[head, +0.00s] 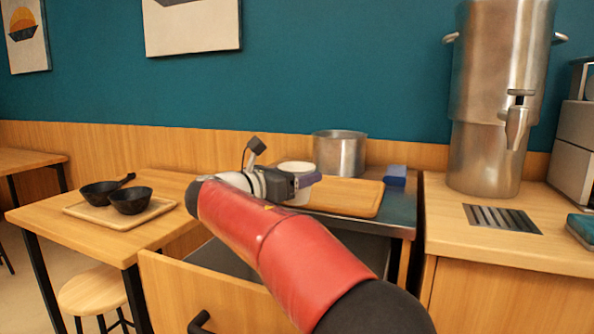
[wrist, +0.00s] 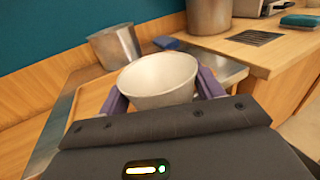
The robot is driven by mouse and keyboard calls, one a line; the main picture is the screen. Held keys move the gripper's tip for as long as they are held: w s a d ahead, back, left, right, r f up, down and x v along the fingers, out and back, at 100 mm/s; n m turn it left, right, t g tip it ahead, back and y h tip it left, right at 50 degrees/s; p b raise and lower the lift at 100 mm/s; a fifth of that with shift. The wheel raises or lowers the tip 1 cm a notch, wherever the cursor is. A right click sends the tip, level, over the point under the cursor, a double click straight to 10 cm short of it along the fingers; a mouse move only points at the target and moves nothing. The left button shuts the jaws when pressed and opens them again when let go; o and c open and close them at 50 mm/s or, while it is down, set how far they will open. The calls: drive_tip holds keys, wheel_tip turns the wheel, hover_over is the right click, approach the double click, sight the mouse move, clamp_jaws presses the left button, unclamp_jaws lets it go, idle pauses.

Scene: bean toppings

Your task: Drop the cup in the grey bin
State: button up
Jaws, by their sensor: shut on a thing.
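My gripper (head: 303,183) is shut on a white cup (head: 297,167). In the wrist view the cup (wrist: 160,80) is between the two purple fingers, its wide round mouth facing up and slightly tilted. The cup is over or near the wooden board (head: 355,195); whether it touches the board I cannot tell. A wooden drawer front with a dark handle (head: 165,285) stands pulled out below my arm. A dark grey interior (head: 222,258), which may be the grey bin, shows behind it. My red arm hides much of it.
A steel pot (head: 340,153) and a blue block (head: 396,174) stand behind and beside the board. A tall steel dispenser (head: 490,100) stands on the right counter. A stool (head: 95,292) is below.

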sight(296, 201)
drive_tip(key=shift+s+f+b, duration=0.1)
drive_tip(key=shift+f+b, duration=2.9)
drive_tip(key=shift+b, duration=0.25)
drive_tip(key=shift+r, duration=0.1)
drive_tip(key=o, duration=1.1)
drive_tip(key=v, duration=0.7)
drive_tip(key=shift+s+a+p, duration=0.25)
drive_tip(key=shift+s+p, duration=0.05)
drive_tip(key=shift+p, duration=0.05)
